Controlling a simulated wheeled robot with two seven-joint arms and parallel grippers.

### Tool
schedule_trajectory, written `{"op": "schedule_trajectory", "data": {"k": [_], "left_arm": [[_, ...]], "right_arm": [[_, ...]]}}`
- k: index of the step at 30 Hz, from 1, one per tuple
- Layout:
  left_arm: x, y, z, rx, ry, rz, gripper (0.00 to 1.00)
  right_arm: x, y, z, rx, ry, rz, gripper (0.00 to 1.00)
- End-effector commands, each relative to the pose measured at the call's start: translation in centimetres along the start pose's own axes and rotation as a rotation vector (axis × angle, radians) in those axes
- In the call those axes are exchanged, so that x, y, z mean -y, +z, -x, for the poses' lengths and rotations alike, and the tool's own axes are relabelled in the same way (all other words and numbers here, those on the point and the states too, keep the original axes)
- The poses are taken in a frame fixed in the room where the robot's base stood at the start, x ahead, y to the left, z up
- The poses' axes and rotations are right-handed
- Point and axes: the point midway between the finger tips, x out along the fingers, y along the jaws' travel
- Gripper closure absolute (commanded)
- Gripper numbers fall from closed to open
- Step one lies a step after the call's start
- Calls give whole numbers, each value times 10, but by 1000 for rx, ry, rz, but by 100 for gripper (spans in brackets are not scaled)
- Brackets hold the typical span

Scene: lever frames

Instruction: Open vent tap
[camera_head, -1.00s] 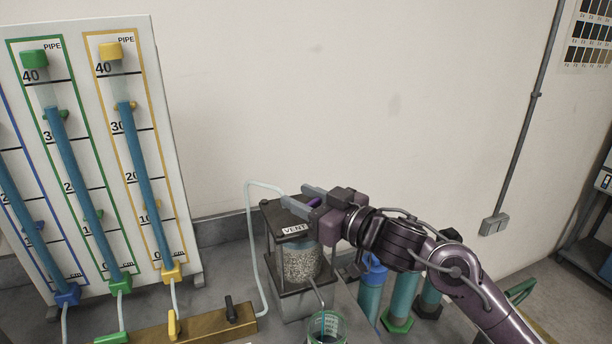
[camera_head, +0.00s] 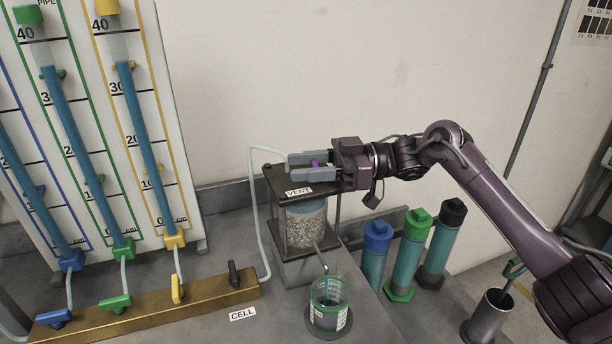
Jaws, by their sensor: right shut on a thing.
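The vent tap (camera_head: 316,163) shows as a small purple piece on top of the cell, above the label VENT. The cell (camera_head: 305,222) is a clear cylinder of grey grains and blue water between dark plates. My right gripper (camera_head: 305,165) reaches in from the right, level over the top plate (camera_head: 275,181), with its two fingers on either side of the purple tap, shut on it. The fingers hide part of the tap. My left gripper is not in view.
A brass manifold (camera_head: 150,306) with blue, green, yellow and black levers lies at front left, below the tube board (camera_head: 190,195). A beaker (camera_head: 330,305) stands before the cell. Blue, green and black capped cylinders (camera_head: 408,258) stand to the right. A thin tube (camera_head: 254,215) runs beside the cell.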

Motion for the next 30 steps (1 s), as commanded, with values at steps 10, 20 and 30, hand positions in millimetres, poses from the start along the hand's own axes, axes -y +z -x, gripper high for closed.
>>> {"op": "schedule_trajectory", "data": {"k": [10,20,30], "left_arm": [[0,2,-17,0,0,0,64],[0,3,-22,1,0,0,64],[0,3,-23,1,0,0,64]], "right_arm": [[2,1,0,5,-142,2,83],[4,0,0,2,-213,2,83],[4,0,0,-1,-230,1,83]]}}
